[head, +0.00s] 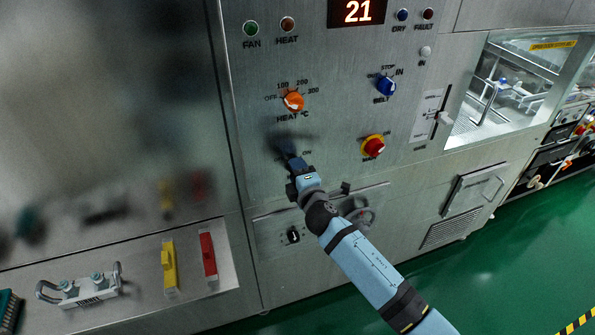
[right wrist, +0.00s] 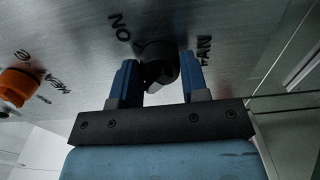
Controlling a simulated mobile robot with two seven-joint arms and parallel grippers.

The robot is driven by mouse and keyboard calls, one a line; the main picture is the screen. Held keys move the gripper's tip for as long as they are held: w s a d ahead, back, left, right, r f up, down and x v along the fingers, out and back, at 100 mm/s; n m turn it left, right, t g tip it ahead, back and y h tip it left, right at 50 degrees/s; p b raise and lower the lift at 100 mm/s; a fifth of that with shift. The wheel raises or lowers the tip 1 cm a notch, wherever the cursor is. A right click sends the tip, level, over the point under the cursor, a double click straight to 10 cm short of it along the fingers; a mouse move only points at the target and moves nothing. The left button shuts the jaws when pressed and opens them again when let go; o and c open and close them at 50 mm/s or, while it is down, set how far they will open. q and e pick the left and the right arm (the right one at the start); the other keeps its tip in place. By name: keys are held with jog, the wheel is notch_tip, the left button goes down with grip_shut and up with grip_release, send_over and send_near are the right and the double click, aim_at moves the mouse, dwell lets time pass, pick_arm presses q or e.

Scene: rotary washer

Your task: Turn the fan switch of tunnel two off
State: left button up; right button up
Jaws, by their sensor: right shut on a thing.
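The fan switch is a black rotary knob (right wrist: 157,62) on the steel panel, with the letters ON and FAN beside it in the right wrist view. My right gripper (right wrist: 158,76) has one blue finger on each side of the knob and is shut on it. In the head view my right gripper (head: 288,150) reaches up to the panel below the orange heat knob (head: 293,101) and hides most of the switch. The knob's exact pointing direction is hard to tell. My left gripper is not in view.
The blue belt knob (head: 386,86) and a red knob on a yellow base (head: 373,146) are to the right of my gripper. The green fan lamp (head: 250,28) and a red display (head: 357,11) reading 21 are above. A handwheel (head: 361,214) is below.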

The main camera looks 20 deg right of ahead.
jog(key=o, duration=0.9)
jog(key=s, duration=0.4)
jog(key=s+b, duration=0.1)
jog(key=s, duration=0.4)
jog(key=s+b, duration=0.1)
jog(key=s, duration=0.3)
jog(key=shift+s+d, duration=0.25)
jog(key=shift+s, duration=0.15)
jog(key=shift+f, duration=0.1)
